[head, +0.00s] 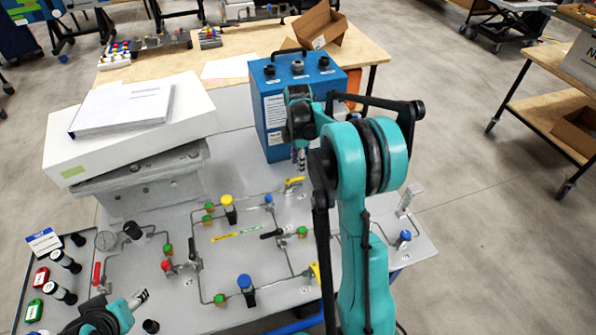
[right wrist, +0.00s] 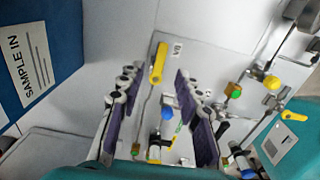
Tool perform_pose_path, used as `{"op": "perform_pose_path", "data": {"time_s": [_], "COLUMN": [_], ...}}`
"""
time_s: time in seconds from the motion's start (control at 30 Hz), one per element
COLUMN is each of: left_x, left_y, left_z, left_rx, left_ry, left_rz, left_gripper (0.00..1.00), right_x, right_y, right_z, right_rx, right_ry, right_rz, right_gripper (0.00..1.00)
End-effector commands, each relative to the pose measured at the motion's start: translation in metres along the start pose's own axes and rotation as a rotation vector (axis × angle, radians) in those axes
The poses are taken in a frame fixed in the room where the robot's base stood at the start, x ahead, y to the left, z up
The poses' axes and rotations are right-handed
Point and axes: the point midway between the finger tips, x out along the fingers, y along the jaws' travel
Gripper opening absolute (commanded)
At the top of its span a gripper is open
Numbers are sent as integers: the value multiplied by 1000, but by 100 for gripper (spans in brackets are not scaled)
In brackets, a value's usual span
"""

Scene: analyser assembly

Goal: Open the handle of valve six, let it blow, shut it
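A valve with a yellow lever handle (head: 293,181) sits at the back of the pipe panel, below the blue box. The handle (right wrist: 158,62) also shows in the right wrist view. My right gripper (head: 299,160) points down just above this handle. In the right wrist view its two dark fingers (right wrist: 160,100) are wide apart, with the handle showing between them and nothing held. My left gripper (head: 139,298) is low at the left front, its fingertips close together.
The blue box (head: 274,121) stands close behind my right gripper. A white box (head: 190,105) with a document lies at the left.

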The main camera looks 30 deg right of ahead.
Motion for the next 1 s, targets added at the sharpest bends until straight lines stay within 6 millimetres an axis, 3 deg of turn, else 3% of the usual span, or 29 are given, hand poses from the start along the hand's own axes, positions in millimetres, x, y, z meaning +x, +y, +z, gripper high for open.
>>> {"op": "perform_pose_path", "data": {"time_s": [0.13,0.33,1.0], "left_x": [0,0,0], "left_y": [0,0,0], "left_z": [0,0,0], "left_rx": [0,0,0], "left_ry": [0,0,0], "left_rz": [0,0,0], "left_gripper": [56,56,56], "right_x": [-32,-57,-62], "right_y": [0,0,0], "right_z": [0,0,0], "right_rx": [0,0,0], "right_ry": [0,0,0], "right_rz": [0,0,0], "right_gripper": [34,34,34]}}
